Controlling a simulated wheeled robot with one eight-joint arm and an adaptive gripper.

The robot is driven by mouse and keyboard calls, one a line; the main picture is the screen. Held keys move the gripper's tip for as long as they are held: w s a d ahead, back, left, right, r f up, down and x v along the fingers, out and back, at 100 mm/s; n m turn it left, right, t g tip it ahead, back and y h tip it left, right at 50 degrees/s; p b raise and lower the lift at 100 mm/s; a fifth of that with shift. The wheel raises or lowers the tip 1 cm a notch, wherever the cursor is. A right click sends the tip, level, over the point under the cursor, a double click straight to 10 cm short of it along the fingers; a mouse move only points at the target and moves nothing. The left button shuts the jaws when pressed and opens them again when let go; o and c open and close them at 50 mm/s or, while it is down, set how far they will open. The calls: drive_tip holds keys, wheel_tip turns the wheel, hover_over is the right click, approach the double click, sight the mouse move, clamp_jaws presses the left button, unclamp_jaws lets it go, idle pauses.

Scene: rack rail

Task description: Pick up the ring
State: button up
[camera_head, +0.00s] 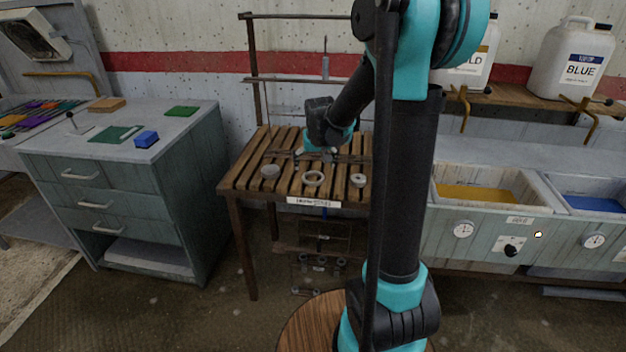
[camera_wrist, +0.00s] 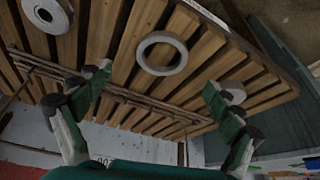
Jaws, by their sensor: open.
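A pale grey ring (camera_head: 313,184) lies flat on the slatted wooden table, between two other round pieces near the front edge. In the wrist view the ring (camera_wrist: 160,72) shows its wide open hole and lies ahead of the fingertips, roughly centred between them. My gripper (camera_head: 315,153) hangs over the table behind the ring, toward the wall. In the wrist view my gripper (camera_wrist: 157,80) is open, its two green-and-black fingers spread wide and empty. It is apart from the ring.
A grey round piece with a small dark centre (camera_head: 358,181) lies to the ring's right and another grey round piece (camera_head: 270,171) to its left. Rails stand behind the slatted table (camera_head: 240,182). A drawer cabinet (camera_head: 110,180) is left; bins (camera_head: 488,206) are right.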

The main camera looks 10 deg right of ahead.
sight(313, 179)
drive_tip(key=shift+x, duration=2.9)
drive_tip(key=shift+s+a, duration=0.1)
drive_tip(key=shift+s, duration=0.05)
drive_tip(key=shift+c, duration=0.2)
drive_tip(key=c, duration=1.2)
